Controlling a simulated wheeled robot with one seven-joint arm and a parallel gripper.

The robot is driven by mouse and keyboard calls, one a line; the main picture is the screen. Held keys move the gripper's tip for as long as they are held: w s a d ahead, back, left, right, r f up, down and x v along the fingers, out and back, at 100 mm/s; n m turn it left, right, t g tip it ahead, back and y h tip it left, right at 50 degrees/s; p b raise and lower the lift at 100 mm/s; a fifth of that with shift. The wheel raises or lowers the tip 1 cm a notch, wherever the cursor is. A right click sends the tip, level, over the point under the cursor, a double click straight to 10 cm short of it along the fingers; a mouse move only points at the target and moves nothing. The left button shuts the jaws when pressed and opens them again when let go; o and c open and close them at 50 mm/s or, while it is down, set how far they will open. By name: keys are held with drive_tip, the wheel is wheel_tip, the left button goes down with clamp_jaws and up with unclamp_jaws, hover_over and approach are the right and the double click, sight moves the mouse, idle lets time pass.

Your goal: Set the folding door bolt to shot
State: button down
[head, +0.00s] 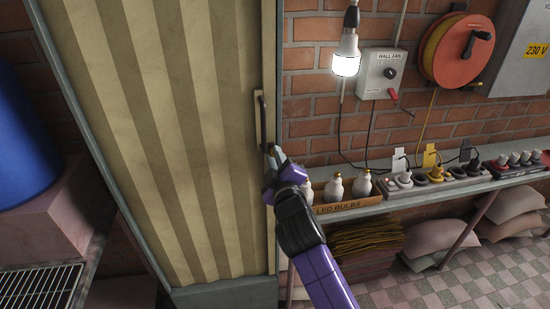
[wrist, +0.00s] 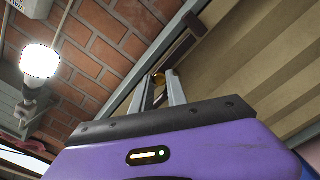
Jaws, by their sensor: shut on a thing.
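The folding door (head: 175,110) is a beige, pleated panel in a grey frame, and it stands closed across its opening. A dark upright handle (head: 263,118) on a pale plate sits near its right edge; it also shows in the wrist view (wrist: 178,48). My purple gripper (head: 271,149) is at this edge, just below the handle. In the wrist view its two grey fingers (wrist: 161,90) close on a small brass knob of the folding door bolt (wrist: 158,77). The fingers hide most of the bolt, so I cannot tell how far it is slid.
Right of the door is a brick wall with a lit bulb (head: 346,61), a wall fan switch box (head: 382,73) and an orange reel (head: 452,50). A shelf below holds a box of LED bulbs (head: 347,208) and power strips (head: 440,178), close to my arm. A blue drum (head: 25,140) stands left.

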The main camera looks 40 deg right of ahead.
wheel_tip(320, 180, down, 6)
drive_tip(key=b, duration=0.4)
drive_tip(key=shift+b, duration=0.35)
drive_tip(key=shift+f, duration=0.1)
drive_tip(key=c, duration=1.3)
unclamp_jaws()
drive_tip(key=b+v, duration=0.1)
drive_tip(key=v, duration=0.6)
drive_tip(key=shift+s+a, duration=0.25)
drive_tip(key=shift+s, duration=0.05)
